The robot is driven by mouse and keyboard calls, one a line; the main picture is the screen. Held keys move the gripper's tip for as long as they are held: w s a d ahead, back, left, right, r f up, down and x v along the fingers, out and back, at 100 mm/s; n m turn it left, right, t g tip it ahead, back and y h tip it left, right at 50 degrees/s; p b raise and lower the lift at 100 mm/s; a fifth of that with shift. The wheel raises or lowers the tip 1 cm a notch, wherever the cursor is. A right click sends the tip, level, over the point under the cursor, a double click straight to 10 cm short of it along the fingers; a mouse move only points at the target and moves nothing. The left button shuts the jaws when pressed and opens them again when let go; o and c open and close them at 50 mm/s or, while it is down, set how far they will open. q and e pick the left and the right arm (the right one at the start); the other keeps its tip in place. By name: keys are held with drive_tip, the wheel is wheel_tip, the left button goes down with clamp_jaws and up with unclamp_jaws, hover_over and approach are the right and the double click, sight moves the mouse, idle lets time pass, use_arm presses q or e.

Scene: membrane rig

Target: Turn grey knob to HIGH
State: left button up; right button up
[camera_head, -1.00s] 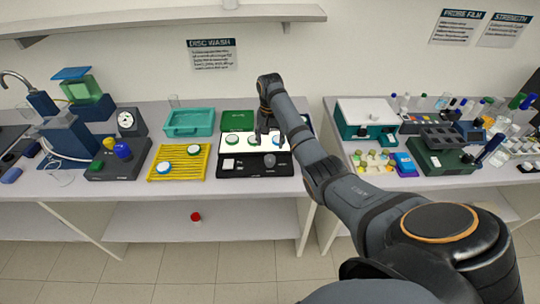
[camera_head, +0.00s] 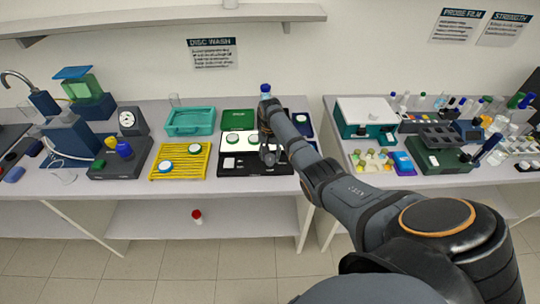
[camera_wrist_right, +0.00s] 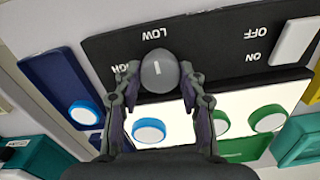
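The grey knob (camera_wrist_right: 158,73) sits on the black panel of the rig (camera_wrist_right: 215,50). Its white mark points toward the LOW label (camera_wrist_right: 155,33); the HIGH label beside it is partly covered by a fingertip. My right gripper (camera_wrist_right: 159,78) has its two fingers spread on either side of the knob, very close to it. I see no clear grip on it. In the head view my right gripper (camera_head: 269,156) is down at the front right of the rig and hides the knob. My left gripper is in neither current view.
A white ON/OFF switch (camera_wrist_right: 295,40) is on the same panel. Green-rimmed discs (camera_wrist_right: 268,118) and a blue-rimmed disc (camera_wrist_right: 149,130) lie on the white plate just behind. A yellow rack (camera_head: 180,161) and a teal tray (camera_head: 190,122) stand to the left.

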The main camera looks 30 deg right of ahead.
drive_tip(key=c, duration=0.4)
drive_tip(key=shift+n, duration=0.3)
drive_tip(key=n+p, duration=0.1)
drive_tip(key=n, duration=0.1)
drive_tip(key=shift+r+n+p, duration=0.1)
drive_tip(key=shift+n+p, duration=0.2)
drive_tip(key=shift+n, duration=0.1)
drive_tip(key=n+p, duration=0.1)
drive_tip(key=n, duration=0.3)
drive_tip(key=shift+n, duration=0.3)
drive_tip(key=n, duration=0.5)
drive_tip(key=shift+p, duration=0.35)
drive_tip(key=shift+n, duration=2.4)
